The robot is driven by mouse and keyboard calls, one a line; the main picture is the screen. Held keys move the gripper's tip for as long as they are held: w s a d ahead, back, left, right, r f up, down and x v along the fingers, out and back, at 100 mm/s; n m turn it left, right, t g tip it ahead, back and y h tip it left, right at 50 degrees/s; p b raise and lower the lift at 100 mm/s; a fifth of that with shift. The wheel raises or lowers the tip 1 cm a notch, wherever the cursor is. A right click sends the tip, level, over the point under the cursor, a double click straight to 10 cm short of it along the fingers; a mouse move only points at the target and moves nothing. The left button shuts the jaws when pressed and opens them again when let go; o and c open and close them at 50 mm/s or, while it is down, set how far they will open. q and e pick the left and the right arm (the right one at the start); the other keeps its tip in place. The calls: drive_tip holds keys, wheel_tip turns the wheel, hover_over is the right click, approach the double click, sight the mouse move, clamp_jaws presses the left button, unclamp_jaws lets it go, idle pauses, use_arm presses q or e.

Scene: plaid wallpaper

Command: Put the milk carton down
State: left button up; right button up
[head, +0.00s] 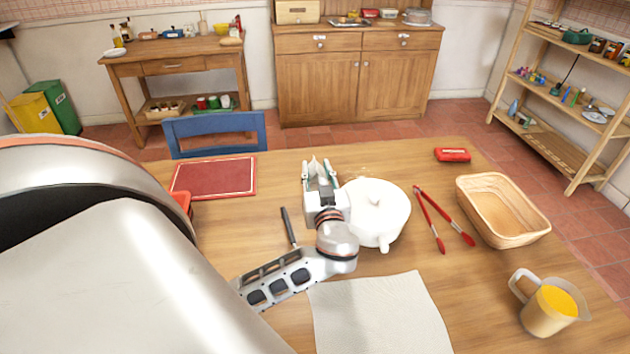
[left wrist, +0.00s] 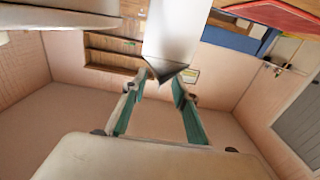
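My left gripper (head: 320,176) is over the table (head: 270,180), just left of the white lidded pot (head: 375,212), and points away from me. The white milk carton (head: 313,166) shows only as a small pointed top between its fingers; the gripper hides the rest. In the left wrist view, which looks upside down, the carton (left wrist: 175,35) is large, its pointed top between the teal-padded fingertips (left wrist: 160,88). The fingers look closed on it. I cannot tell whether its base touches the table. My right gripper is not in view.
A dark red mat (head: 213,177) lies back left. Red tongs (head: 445,220), a wicker basket (head: 505,208), a small red box (head: 452,155) and a juice pitcher (head: 550,308) are at the right. A white cloth (head: 380,315) lies in front. A blue chair (head: 215,135) stands behind the table.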

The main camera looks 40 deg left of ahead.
use_arm(q)
drive_tip(key=shift+x, duration=1.25)
clamp_jaws()
drive_tip(key=shift+s, duration=0.1)
